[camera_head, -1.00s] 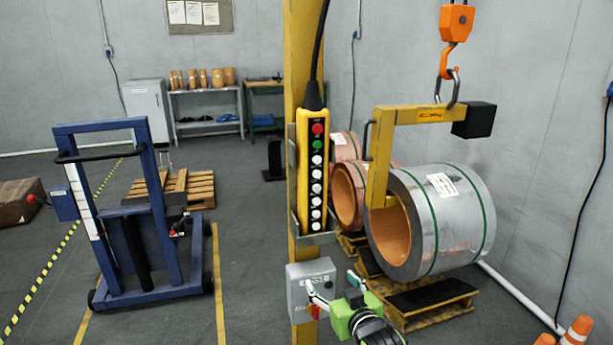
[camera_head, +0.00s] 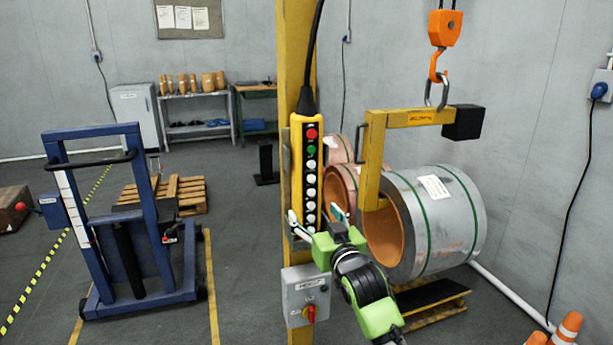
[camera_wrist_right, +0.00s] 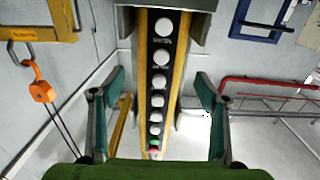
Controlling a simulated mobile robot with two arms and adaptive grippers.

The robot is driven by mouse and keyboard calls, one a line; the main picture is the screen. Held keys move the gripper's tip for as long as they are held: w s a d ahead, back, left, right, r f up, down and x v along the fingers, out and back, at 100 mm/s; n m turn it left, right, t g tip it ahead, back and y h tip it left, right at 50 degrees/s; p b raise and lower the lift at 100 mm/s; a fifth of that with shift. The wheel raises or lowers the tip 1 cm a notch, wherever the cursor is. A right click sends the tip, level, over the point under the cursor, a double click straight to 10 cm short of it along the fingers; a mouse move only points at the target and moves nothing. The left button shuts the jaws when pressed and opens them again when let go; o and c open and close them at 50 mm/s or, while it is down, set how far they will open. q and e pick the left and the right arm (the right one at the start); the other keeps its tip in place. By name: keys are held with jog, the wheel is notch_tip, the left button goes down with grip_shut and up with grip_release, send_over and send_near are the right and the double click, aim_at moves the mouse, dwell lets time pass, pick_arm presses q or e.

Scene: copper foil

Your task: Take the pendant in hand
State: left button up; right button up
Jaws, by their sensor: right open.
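The pendant (camera_head: 311,165) is a long yellow control box with a black face, a red, a green and several white buttons. It hangs upright by a black cable against a yellow post. My right gripper (camera_head: 317,217) is open in front of the pendant's lower end. In the right wrist view the pendant (camera_wrist_right: 158,75) runs between the open fingers of the right gripper (camera_wrist_right: 160,100), one finger on each side. I see a gap between each finger and the pendant, and no grasp. My left gripper is not in view.
A grey hoist switch box (camera_head: 306,292) sits on the yellow post (camera_head: 294,50) below the pendant. A yellow C-hook (camera_head: 374,160) hangs in a foil-wrapped coil (camera_head: 440,222) at the right. A blue stacker (camera_head: 135,225) stands at the left, with open floor between.

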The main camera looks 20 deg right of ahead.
aim_at(308, 206)
jog(key=shift+w+a+f+p, duration=0.1)
jog(key=shift+w+f+p, duration=0.1)
jog(key=shift+w, duration=1.1)
jog(key=shift+w+f+p, duration=0.1)
jog(key=shift+w+p, duration=0.1)
jog(key=shift+w, duration=1.05)
jog(key=c, duration=1.8)
jog(key=shift+r, duration=0.25)
